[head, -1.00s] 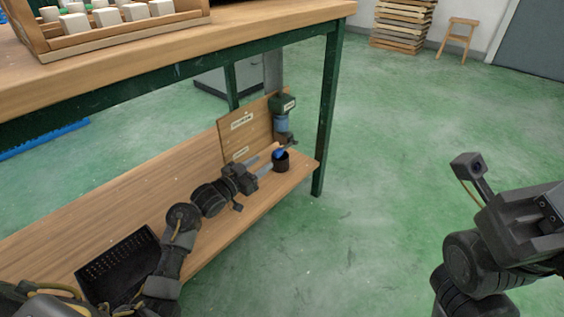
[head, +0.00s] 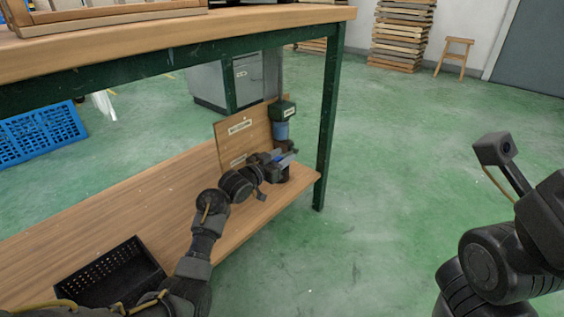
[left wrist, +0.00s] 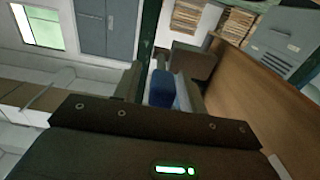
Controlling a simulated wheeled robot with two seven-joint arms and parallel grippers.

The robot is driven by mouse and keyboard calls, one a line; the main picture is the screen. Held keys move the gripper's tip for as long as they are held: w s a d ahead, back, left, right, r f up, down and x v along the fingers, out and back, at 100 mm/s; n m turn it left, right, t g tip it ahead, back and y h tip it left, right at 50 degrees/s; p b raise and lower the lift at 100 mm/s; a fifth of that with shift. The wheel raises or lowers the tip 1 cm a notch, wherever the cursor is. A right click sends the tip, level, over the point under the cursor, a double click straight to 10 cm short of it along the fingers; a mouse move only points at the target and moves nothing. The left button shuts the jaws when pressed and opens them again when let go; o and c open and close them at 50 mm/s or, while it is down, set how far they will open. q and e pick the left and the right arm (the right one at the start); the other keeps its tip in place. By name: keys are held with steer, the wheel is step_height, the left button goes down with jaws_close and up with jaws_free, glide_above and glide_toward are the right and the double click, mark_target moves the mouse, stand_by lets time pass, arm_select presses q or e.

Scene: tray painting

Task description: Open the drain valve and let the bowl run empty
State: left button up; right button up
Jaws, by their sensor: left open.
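The filter unit with a dark head (head: 284,110) and a blue bowl (head: 282,130) stands at the wooden panel (head: 240,130) on the lower shelf. My left gripper (head: 284,160) is open just below the bowl. A small blue piece, which looks like the valve handle (left wrist: 161,88), shows between its fingers in the left wrist view; I cannot tell whether they touch it. A dark cup (head: 282,175) below is mostly hidden by the gripper. The level in the bowl is too small to read. My right arm shows at the right, its fingers outside the view.
The shelf (head: 120,205) is bare between the panel and a black perforated bin (head: 112,275). A green table leg (head: 327,130) stands right of the filter unit, and the tabletop (head: 180,40) is overhead. A blue crate (head: 40,135) lies on the floor behind.

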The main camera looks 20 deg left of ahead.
arm_select(q)
jaws_close()
stand_by(0.3)
